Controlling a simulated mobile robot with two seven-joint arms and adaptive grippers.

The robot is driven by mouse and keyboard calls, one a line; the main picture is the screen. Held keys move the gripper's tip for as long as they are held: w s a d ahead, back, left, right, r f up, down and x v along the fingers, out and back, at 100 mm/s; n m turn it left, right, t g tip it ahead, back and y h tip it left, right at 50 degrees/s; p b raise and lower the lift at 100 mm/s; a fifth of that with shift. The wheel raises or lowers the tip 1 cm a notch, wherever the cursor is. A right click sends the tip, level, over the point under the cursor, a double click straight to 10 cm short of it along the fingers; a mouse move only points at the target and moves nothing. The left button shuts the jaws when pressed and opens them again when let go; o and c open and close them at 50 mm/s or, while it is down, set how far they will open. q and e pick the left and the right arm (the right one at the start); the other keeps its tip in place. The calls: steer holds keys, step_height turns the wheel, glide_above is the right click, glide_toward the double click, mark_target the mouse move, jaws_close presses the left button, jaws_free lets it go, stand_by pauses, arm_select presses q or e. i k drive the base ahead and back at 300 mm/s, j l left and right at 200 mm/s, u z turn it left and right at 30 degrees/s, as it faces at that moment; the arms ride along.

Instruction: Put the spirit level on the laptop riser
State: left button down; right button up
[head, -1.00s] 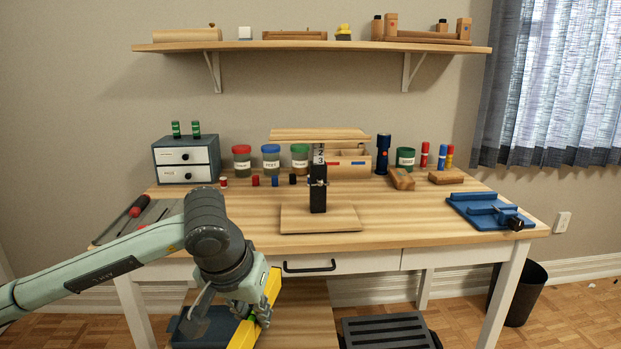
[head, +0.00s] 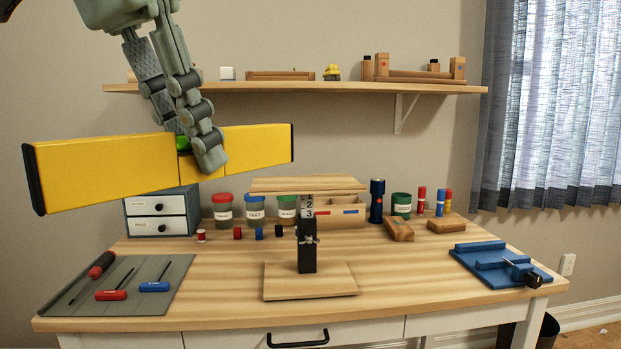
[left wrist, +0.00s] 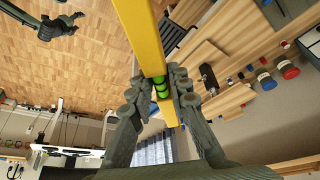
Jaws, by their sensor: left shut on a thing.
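The yellow spirit level (head: 95,168) with black end caps is held up in front of the desk, its long side tilted slightly. My left gripper (head: 197,152) comes down from the top and is shut around its middle, near the green vial. In the left wrist view the yellow spirit level (left wrist: 141,35) runs between the fingers (left wrist: 160,85). The laptop riser (head: 308,185) stands on the desk to the right of the gripper: a wooden top plate on a black post with numbers, over a wooden base (head: 310,281). Its top is bare.
A grey mat (head: 125,285) with screwdrivers lies at the desk's left. Jars (head: 255,210), a drawer box (head: 160,213) and a blue torch (head: 376,201) line the back. A blue vise (head: 500,265) is at right. A wall shelf (head: 300,88) hangs above.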

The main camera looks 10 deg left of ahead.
mark_target(305, 179)
steer(key=i, duration=1.15)
